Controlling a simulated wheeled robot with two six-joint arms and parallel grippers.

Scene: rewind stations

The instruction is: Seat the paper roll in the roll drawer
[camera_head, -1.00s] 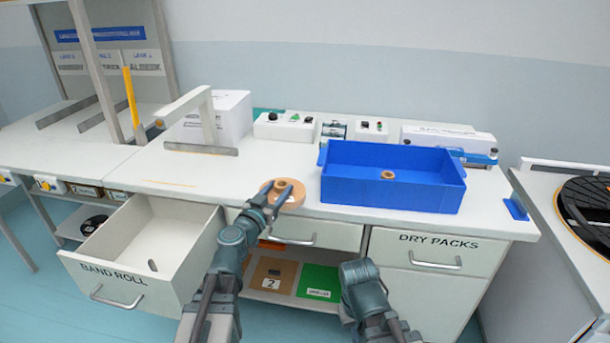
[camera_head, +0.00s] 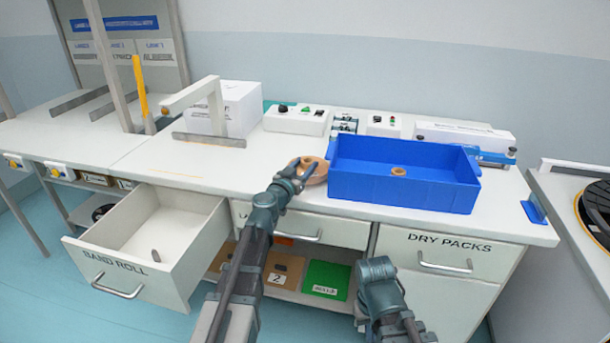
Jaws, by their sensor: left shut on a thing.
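The paper roll, a tan disc (camera_head: 317,171), is at the front edge of the white table, just left of the blue bin. My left gripper (camera_head: 303,168) is shut on its near left side. The roll drawer (camera_head: 119,273), labelled "BAND ROLL", stands pulled open at the left of the bench, with a small grey peg (camera_head: 155,255) upright on its floor. The drawer holds no roll. My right gripper (camera_head: 415,334) is low at the bottom of the view, in front of the cabinet, away from the roll; its fingers are too small to judge.
A blue bin (camera_head: 400,192) with a small tan ring inside stands on the table. The "DRY PACKS" drawer (camera_head: 445,257) is shut. A white bracket (camera_head: 190,97) and white box (camera_head: 240,108) stand behind.

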